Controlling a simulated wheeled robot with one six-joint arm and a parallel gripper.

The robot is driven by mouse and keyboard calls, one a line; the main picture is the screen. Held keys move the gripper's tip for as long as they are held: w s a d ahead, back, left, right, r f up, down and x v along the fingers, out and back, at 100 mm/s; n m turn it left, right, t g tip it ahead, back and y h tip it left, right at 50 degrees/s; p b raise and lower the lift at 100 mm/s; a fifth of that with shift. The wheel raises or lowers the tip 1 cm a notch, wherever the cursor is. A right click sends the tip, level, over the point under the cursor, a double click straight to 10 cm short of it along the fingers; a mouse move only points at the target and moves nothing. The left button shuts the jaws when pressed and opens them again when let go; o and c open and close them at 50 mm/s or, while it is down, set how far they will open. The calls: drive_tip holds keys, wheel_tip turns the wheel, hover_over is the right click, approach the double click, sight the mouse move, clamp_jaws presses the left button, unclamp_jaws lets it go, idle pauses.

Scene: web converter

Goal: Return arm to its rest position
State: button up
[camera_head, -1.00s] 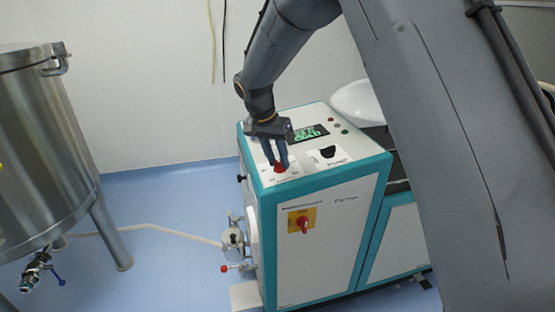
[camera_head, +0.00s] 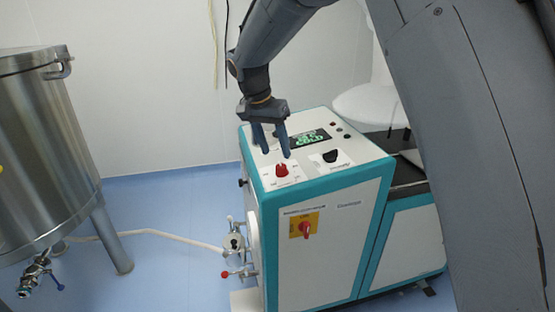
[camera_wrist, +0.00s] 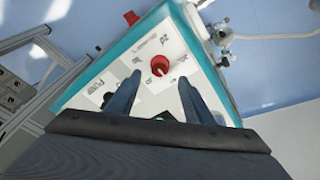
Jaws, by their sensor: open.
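My gripper (camera_head: 272,143) is open and empty above the top panel of the white and teal machine (camera_head: 325,245). Its two blue-grey fingers point down, just behind and above the red knob (camera_head: 282,170). In the wrist view the fingers of my gripper (camera_wrist: 155,97) are spread apart, and the red knob (camera_wrist: 159,65) shows beyond them, apart from both. A black knob (camera_head: 330,156) and a lit green display (camera_head: 309,138) are on the same panel. My arm comes down from the top of the head view.
A steel tank (camera_head: 45,150) on legs stands at the left. A red switch on a yellow plate (camera_head: 304,225) is on the machine's front. A valve with a pipe (camera_head: 235,243) sticks out at its left side. Blue floor lies between tank and machine.

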drive_tip(key=shift+v, duration=0.85)
